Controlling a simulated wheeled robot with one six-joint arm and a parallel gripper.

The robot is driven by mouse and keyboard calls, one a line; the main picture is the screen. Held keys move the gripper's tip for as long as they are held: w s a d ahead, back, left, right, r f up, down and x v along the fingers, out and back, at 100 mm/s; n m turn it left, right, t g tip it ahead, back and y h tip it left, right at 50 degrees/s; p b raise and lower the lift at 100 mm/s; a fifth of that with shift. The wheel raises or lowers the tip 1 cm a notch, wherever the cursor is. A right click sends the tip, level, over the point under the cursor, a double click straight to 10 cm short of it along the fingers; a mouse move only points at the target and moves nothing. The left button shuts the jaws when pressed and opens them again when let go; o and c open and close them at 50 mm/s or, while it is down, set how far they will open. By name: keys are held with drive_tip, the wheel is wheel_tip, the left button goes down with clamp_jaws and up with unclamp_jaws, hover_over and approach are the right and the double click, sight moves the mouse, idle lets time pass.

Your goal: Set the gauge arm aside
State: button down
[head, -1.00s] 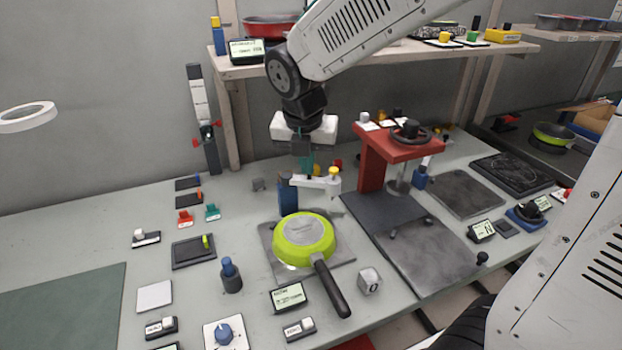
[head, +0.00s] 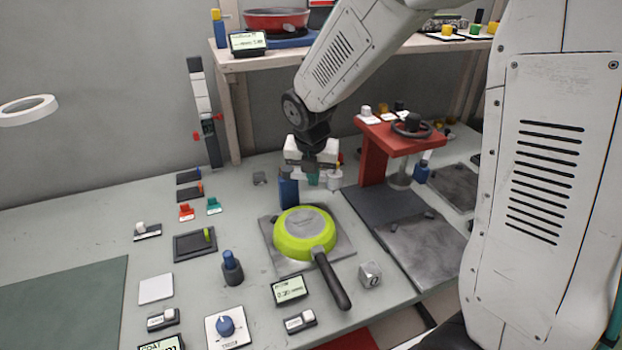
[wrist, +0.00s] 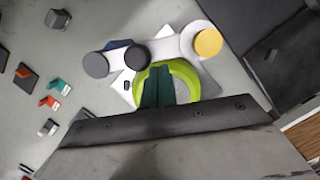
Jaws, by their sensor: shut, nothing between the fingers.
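The gauge arm is a white bar on a blue post (head: 289,189) at the back of a grey plate. In the wrist view the white arm (wrist: 165,50) has two dark round caps at its left and a yellow knob (wrist: 208,42) at its right end. A lime-green pan (head: 303,232) lies upside down on the plate, its black handle toward the front. My gripper (head: 313,180) is at the gauge arm, between post and knob in the head view, and hides much of the bar. Its teal fingers (wrist: 158,86) are together and empty; I cannot tell whether they touch the bar.
A red press (head: 374,160) with a black handwheel stands just right of my gripper. A display (head: 290,289) and a metal cube (head: 370,274) sit in front of the pan. Small blocks and trays lie at left. A shelf (head: 265,62) is behind. The bench's far left is open.

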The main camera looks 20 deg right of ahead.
drive_tip(key=shift+w+d, duration=1.15)
drive_tip(key=shift+s+a, duration=0.2)
drive_tip(key=shift+s, duration=0.15)
drive_tip(key=s, duration=0.1)
drive_tip(key=s+r, duration=0.1)
drive_tip(key=s, duration=0.1)
drive_tip(key=shift+s+a+r, duration=0.2)
drive_tip(key=shift+s+r, duration=0.15)
drive_tip(key=d+v, duration=0.1)
drive_tip(key=v, duration=0.7)
drive_tip(key=shift+s+a, duration=0.15)
drive_tip(key=shift+a, duration=0.05)
